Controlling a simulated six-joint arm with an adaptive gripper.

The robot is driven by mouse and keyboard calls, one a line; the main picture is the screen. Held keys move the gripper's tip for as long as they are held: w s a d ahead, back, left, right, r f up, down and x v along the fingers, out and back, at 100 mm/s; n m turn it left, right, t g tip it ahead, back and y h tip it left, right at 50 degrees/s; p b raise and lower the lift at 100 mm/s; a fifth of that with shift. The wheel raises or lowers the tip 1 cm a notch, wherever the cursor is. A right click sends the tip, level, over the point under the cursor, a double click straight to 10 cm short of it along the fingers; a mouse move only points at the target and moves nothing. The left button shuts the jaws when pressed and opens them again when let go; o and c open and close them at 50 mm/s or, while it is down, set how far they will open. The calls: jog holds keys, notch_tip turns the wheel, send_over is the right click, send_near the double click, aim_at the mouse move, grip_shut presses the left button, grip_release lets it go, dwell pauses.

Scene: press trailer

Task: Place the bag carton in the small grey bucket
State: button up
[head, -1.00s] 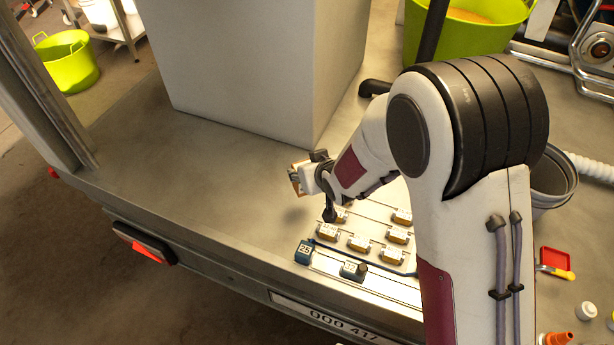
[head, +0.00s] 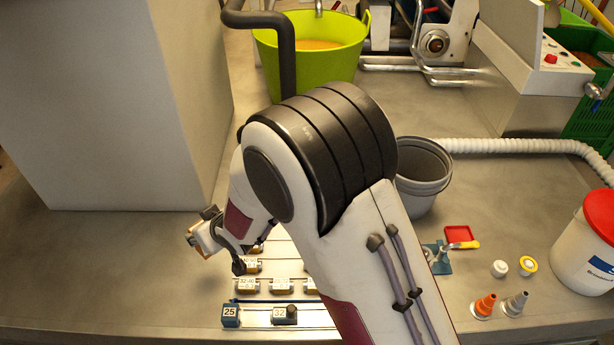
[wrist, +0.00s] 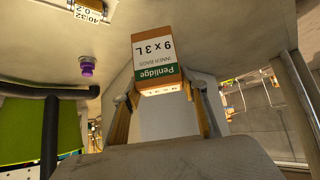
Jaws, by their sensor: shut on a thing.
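The small grey bucket (head: 430,192) stands open on the bench, to the right of my arm. My arm hides part of its left side, and its inside looks empty where visible.
A green tub (head: 340,60) with orange contents stands at the back. A large grey box (head: 110,110) rises at left. A white ribbed hose (head: 520,146) runs right of the bucket. A red-lidded white pail (head: 585,255), cones (head: 484,305) and small caps lie at right.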

jog(key=w+d+r+m+t+h, duration=0.1)
jog(key=w+d+r+m, duration=0.15)
jog(key=w+d, duration=1.1)
jog(key=w+d+r+m+h, duration=0.1)
jog(key=w+d+r, duration=0.3)
jog(key=w+d, duration=0.9)
jog(key=d+r, duration=0.3)
jog(key=d, duration=1)
jog(key=d+r, duration=0.3)
jog(key=d, duration=1.1)
jog(key=shift+d+m+t+h, duration=0.15)
jog(key=shift+m+t+h, duration=0.25)
jog(key=shift+m, duration=0.05)
jog(key=shift+w, duration=0.15)
notch_tip(320, 180, down, 13)
jog(key=shift+f, duration=0.2)
